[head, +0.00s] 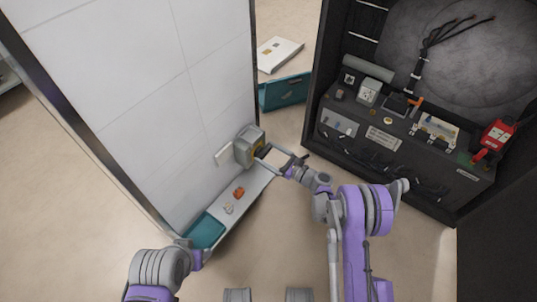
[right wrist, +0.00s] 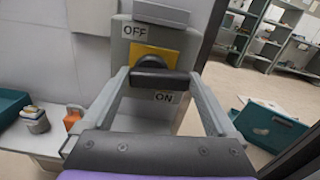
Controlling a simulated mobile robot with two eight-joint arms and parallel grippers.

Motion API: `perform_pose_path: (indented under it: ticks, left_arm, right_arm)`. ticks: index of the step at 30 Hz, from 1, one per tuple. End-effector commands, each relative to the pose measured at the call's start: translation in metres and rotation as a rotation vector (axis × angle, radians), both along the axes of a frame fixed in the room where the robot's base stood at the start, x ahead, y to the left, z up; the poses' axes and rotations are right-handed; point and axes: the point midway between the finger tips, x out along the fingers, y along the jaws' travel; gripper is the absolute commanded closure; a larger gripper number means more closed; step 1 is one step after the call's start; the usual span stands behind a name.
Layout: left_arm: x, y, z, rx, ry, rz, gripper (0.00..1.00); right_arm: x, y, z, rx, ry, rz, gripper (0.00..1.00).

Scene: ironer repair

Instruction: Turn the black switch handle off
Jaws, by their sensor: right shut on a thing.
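The grey switch box (head: 246,147) is fixed on the white wall panel in the head view. In the right wrist view the box (right wrist: 185,42) has a yellow plate (right wrist: 143,52), an OFF label (right wrist: 135,32) at upper left and an ON label (right wrist: 164,97) below. The black switch handle (right wrist: 160,78) lies about level across the picture, in front of a round black hub. My right gripper (head: 269,157) is shut on the handle, with one finger at each end of it in the right wrist view (right wrist: 159,80). My left arm shows at lower left; its fingers cannot be made out.
A low shelf (head: 253,187) below the switch holds a teal tray (head: 205,231) and small orange and white parts. A black open cabinet (head: 375,160) with electrical parts and a red device (head: 497,134) stands at right. A teal bin (head: 285,91) lies behind. Floor between is clear.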

Motion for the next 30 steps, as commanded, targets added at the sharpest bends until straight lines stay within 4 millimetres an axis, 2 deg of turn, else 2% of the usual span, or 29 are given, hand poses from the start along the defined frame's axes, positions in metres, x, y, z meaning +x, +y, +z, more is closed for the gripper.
perform_pose_path:
  ticks: [12,30]
  left_arm:
    - [0.002,0.0,-0.019,0.0,0.006,0.0,0.5]
    - [0.004,0.0,-0.035,0.0,0.011,0.0,0.5]
  right_arm:
    - [-0.002,0.001,0.003,-0.211,-0.29,0.001,0.63]
    - [-0.006,0.005,0.008,-0.545,-0.751,0.001,0.63]
